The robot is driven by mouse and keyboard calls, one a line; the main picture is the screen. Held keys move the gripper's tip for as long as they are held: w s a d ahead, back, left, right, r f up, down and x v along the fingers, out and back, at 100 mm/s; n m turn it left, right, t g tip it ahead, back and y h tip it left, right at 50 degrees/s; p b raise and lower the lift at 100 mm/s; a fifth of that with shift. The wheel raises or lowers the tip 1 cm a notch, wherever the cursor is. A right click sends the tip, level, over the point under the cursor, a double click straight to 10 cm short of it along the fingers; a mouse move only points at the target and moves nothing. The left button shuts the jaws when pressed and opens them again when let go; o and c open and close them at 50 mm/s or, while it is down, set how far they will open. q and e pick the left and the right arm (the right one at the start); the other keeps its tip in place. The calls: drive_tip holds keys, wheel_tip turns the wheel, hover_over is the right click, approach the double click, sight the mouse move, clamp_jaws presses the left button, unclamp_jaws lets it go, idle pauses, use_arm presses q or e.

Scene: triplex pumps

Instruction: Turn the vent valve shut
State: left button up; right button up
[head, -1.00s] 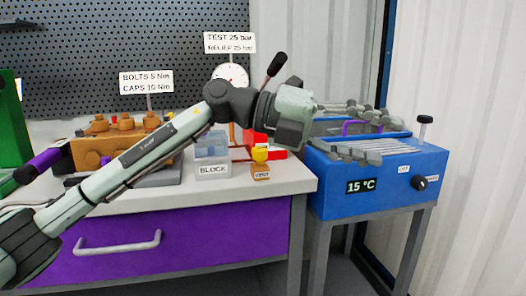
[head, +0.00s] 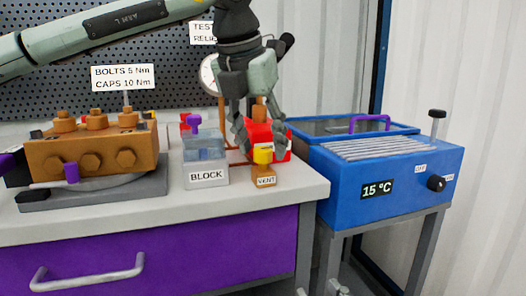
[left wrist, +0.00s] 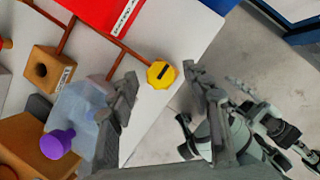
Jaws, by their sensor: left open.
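The vent valve's yellow knob (head: 263,155) sits low at the front right of the bench, above a small block with a VENT label (head: 266,181). In the left wrist view the yellow knob (left wrist: 161,74) is seen from above as a many-sided cap with a dark slot-like mark. My left gripper (head: 262,138) points down just over the knob. In the wrist view its open fingers (left wrist: 160,76) appear on either side of the knob, with gaps between. I cannot tell the exact height left between fingertips and knob.
A clear box labelled BLOCK (head: 206,172) with a purple knob (head: 195,122) stands just left of the valve. A red unit (head: 257,135) is behind it. A brown pump block (head: 90,150) is further left. A blue bath (head: 385,185) stands right of the bench.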

use_arm(q)
drive_tip(key=shift+x, duration=1.05)
use_arm(e)
drive_tip(key=shift+a+r, duration=0.1)
drive_tip(key=shift+r, duration=0.25)
use_arm(q)
drive_tip(key=shift+c, duration=0.5)
clamp_jaws()
